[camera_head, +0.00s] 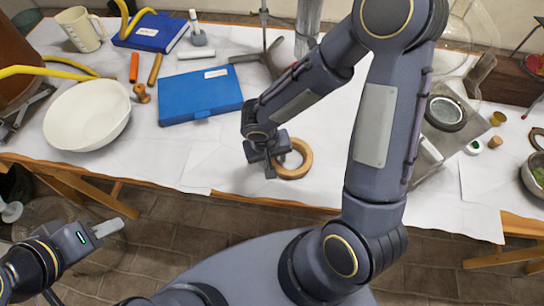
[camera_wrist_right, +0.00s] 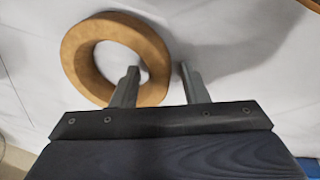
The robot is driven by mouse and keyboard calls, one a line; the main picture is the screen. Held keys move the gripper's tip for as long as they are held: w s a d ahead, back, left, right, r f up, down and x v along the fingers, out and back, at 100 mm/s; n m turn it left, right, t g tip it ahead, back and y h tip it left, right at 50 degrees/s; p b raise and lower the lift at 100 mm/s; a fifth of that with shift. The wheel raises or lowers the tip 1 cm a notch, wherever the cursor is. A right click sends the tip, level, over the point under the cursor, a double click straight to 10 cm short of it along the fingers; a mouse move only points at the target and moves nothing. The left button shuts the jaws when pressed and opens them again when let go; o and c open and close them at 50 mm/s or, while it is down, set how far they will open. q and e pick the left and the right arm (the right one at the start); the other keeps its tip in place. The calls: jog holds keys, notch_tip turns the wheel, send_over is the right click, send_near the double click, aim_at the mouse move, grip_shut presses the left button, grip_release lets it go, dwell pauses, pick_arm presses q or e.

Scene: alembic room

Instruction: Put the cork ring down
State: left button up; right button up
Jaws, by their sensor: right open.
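The cork ring (camera_head: 307,160) is a tan, thick ring lying flat on the white paper near the table's front edge. It also shows in the right wrist view (camera_wrist_right: 78,60). My right gripper (camera_head: 275,165) is at the ring's left side in the head view. In the right wrist view its two fingers (camera_wrist_right: 160,78) are apart, with part of the ring's rim showing between them. One finger overlaps the ring's hole; I cannot tell whether either finger touches the ring. My left gripper (camera_head: 107,228) is off the table's front edge at lower left, away from the ring.
A blue case (camera_head: 200,95) lies left of the ring, and a white bowl (camera_head: 88,117) stands further left. A stand (camera_head: 262,62) is behind. A round dark-rimmed dish (camera_head: 445,113) is at right. White paper in front of the blue case is clear.

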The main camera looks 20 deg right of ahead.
jog(key=shift+r, duration=0.2)
jog(key=shift+a+r+p, duration=0.15)
jog(key=shift+r+p, duration=0.15)
jog(key=shift+r, duration=0.05)
notch_tip(320, 180, up, 11)
jog(key=a+p, duration=0.1)
jog(key=a, duration=0.1)
jog(key=s+d+r+t+y, duration=0.4)
jog(key=s+r, duration=0.5)
jog(key=s, duration=0.3)
jog(key=shift+s+d+t+y, duration=0.2)
jog(key=shift+d+t+y, duration=0.2)
jog(key=shift+d+y, duration=0.75)
jog(key=shift+s+d+h, duration=0.1)
jog(key=shift+d+h, duration=0.1)
jog(key=shift+h, duration=0.05)
